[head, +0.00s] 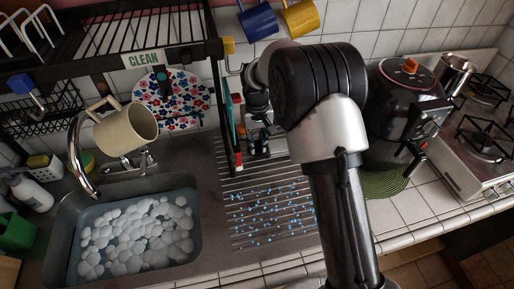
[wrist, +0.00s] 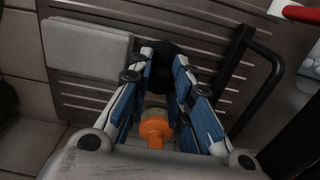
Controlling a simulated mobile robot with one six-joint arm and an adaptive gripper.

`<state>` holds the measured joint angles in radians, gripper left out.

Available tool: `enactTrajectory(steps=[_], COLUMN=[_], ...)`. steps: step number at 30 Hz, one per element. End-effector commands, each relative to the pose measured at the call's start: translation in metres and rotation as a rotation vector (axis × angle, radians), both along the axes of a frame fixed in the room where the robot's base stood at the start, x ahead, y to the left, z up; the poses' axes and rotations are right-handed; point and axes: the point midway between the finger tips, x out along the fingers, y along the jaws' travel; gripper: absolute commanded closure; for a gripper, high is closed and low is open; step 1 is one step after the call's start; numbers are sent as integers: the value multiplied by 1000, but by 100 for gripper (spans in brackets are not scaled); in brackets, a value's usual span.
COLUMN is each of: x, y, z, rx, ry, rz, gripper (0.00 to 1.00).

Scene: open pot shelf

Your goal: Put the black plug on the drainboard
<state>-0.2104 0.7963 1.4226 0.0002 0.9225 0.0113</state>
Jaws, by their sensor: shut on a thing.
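The drainboard (head: 272,215) is the ribbed grey metal area right of the sink, dotted with blue drops. Its ribs also show in the wrist view (wrist: 85,97). My gripper (head: 262,150) is over the drainboard's back part, near the tiled wall. In the wrist view my gripper (wrist: 168,72) has its blue-padded fingers shut on a dark rounded thing, which looks like the black plug (wrist: 166,54). The fingers hide much of it. I cannot tell whether it touches the drainboard. An orange piece (wrist: 155,129) shows between the finger bases.
The sink (head: 60,230) with foamy water is left of the drainboard. A beige mug (head: 126,130) hangs near the tap. A black rack (head: 110,50) stands over the sink, and a dark pot (head: 400,105) stands right. The drainboard's front is clear.

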Motion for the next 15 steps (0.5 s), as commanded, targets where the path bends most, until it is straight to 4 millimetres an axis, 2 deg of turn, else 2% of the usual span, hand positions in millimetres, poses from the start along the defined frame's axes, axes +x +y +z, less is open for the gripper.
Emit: enactTrajectory(steps=[1,4,15], x=[-1,-1,-1], y=[0,0,0], z=[-12,-23,-26], rx=[-1,0,0], ry=[3,2,1], rz=[0,0,0], gripper=[100,100,100])
